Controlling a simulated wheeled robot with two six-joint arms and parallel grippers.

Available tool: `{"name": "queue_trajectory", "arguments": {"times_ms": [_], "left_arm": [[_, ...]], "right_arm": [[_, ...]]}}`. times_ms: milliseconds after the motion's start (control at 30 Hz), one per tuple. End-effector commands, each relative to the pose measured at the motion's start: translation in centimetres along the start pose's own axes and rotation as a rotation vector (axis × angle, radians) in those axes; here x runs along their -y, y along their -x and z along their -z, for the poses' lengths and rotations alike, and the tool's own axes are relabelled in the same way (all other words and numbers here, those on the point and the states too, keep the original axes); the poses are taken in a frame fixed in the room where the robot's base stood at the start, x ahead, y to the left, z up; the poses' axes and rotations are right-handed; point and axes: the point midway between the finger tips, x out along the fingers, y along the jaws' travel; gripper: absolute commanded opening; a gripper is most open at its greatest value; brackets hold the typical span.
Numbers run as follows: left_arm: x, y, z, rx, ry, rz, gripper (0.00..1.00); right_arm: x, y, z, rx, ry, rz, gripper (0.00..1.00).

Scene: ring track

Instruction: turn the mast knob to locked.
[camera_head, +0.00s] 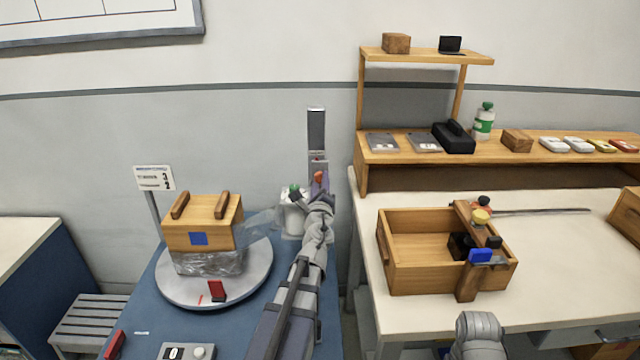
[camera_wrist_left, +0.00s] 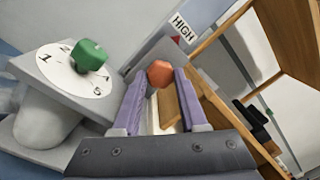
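The mast (camera_head: 316,130) is a tall grey post standing at the back of the blue table in the head view. Its orange-red knob (camera_head: 319,178) sits low on it; the knob also shows in the left wrist view (camera_wrist_left: 160,73). My left gripper (camera_head: 319,188) is at the knob. In the left wrist view its two purple fingers (camera_wrist_left: 161,76) are apart, one on each side of the knob. I cannot tell whether they touch it. The knob's pointer and any locked mark are not visible.
A green knob (camera_wrist_left: 89,55) on a numbered white dial stands just left of my left gripper. A turntable (camera_head: 178,293) carries a wooden box (camera_head: 203,223). On the right, a cream worktop (camera_head: 560,270) holds an open wooden drawer box (camera_head: 400,279); a wooden shelf (camera_head: 375,182) is behind.

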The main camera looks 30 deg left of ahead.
Motion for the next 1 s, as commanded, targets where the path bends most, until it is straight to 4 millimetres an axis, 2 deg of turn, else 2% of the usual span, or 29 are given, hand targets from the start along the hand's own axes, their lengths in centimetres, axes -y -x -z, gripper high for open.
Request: {"name": "queue_trajectory", "arguments": {"times_ms": [33, 233, 533, 667, 1000], "left_arm": [[0.0, 0.0, 0.0, 0.000, -0.001, 0.000, 0.48], [0.0, 0.0, 0.0, 0.000, 0.001, 0.000, 0.71], [0.0, 0.1, 0.0, 0.000, 0.002, 0.000, 0.72], [0.1, 0.8, 0.1, 0.000, 0.002, 0.000, 0.72], [0.4, 5.2, 0.7, 0.000, 0.001, 0.000, 0.72]], "right_arm": [[0.0, 0.0, 0.0, 0.000, 0.000, 0.000, 0.50], [0.0, 0.0, 0.0, 0.000, 0.000, 0.000, 0.50], [0.0, 0.0, 0.0, 0.000, 0.000, 0.000, 0.50], [0.0, -0.1, 0.0, 0.000, 0.000, 0.000, 0.50], [0.1, -0.5, 0.0, 0.000, 0.000, 0.000, 0.50]]}}
